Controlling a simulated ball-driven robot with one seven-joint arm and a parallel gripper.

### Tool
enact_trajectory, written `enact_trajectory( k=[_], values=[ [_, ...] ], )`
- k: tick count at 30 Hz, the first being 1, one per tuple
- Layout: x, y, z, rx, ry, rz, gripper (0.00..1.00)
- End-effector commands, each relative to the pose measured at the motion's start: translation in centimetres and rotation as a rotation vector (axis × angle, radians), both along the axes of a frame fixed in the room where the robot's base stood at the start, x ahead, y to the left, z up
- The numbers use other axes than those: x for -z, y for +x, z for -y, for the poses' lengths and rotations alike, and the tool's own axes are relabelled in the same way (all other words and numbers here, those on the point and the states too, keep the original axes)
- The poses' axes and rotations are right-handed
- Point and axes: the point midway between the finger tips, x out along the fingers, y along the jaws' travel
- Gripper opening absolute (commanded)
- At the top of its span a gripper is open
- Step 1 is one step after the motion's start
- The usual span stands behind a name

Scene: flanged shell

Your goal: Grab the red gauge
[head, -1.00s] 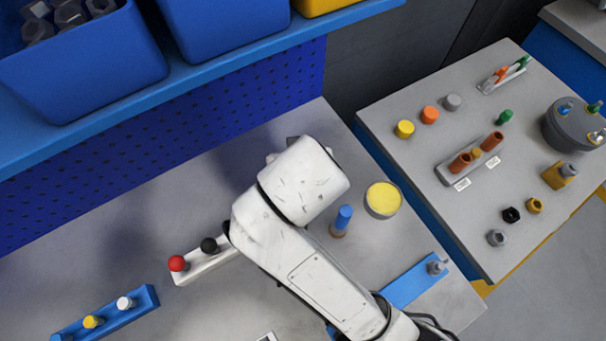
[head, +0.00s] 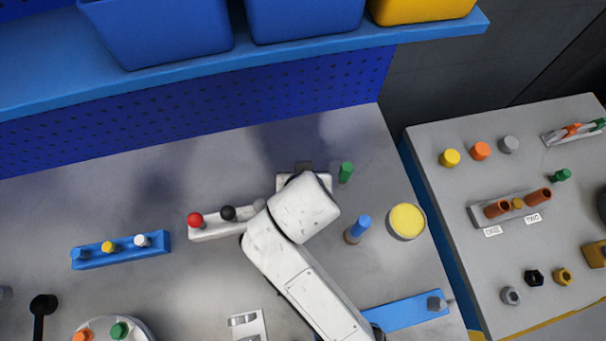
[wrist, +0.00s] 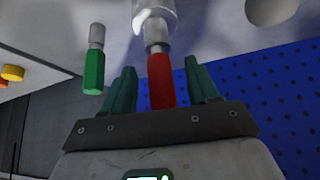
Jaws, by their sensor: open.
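The red gauge (wrist: 160,78) shows in the wrist view as a red handle with a grey collar. It stands between the two dark green fingers of my gripper (wrist: 158,66). The fingers are open, with a visible gap on each side of the handle. The collar end meets a pale cylindrical part (wrist: 153,14). In the head view my white arm hides the gripper and the red gauge. A green-handled gauge (wrist: 95,65) is just left of the fingers in the wrist view; it also shows in the head view (head: 346,172).
A blue-handled piece (head: 358,228) and a yellow-topped round container (head: 406,222) stand right of my arm. A white block with red and black knobs (head: 217,227) lies left of it. A blue pegboard (head: 250,105) rises behind.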

Motion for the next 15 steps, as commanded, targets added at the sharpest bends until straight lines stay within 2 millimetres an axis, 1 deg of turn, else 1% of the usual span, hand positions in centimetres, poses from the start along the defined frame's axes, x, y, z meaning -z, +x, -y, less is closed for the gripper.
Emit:
enact_trajectory(
  k=[3, 6, 13, 15],
  values=[
    [1.2, 0.8, 0.0, 0.0, -0.001, -0.001, 0.6],
    [1.8, 1.2, -0.1, 0.0, 0.0, 0.0, 0.6],
    [2.0, 1.2, -0.1, 0.0, 0.0, 0.001, 0.6],
    [2.0, 1.2, -0.1, 0.0, 0.0, 0.001, 0.54]
  ],
)
